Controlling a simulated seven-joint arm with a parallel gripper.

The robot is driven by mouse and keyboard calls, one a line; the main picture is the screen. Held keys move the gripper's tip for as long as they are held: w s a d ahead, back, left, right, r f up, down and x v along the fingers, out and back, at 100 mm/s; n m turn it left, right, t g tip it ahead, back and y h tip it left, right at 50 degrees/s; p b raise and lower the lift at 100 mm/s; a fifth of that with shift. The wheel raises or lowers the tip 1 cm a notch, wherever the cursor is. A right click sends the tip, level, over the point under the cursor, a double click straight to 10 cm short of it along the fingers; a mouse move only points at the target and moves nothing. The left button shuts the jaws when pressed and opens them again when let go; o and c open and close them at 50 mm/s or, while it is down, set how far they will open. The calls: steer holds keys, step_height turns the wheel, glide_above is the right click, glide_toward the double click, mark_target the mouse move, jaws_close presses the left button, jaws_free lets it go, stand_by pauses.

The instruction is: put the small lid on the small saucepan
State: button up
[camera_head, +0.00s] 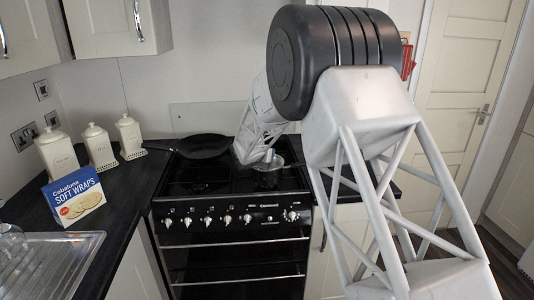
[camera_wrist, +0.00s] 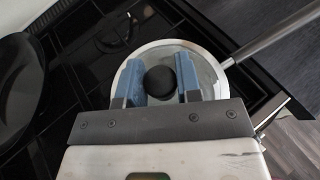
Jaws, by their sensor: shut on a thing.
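The small lid (camera_wrist: 206,70) is a round grey disc with a black knob (camera_wrist: 160,80), seen in the wrist view. My gripper (camera_wrist: 160,77) has its two blue-padded fingers on either side of the knob, shut on it. The small saucepan (camera_wrist: 229,62) is directly beneath the lid, its long metal handle (camera_wrist: 275,32) pointing to the upper right. The lid hides most of the pan, and I cannot tell whether it rests on the rim. In the head view the saucepan (camera_head: 283,164) is on the right of the hob, partly behind my gripper (camera_head: 270,156).
A black frying pan (camera_head: 204,146) sits on the back left of the hob (camera_head: 200,182). Three cream canisters (camera_head: 100,146) and a soft wraps box (camera_head: 76,197) stand on the left counter, beside the sink drainer (camera_head: 45,262). The front left of the hob is clear.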

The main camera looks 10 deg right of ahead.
steer(key=shift+f, duration=0.15)
steer(key=o, duration=1)
steer(key=shift+r, duration=0.4)
steer(key=v, duration=1.2)
steer(key=shift+s+d, duration=0.1)
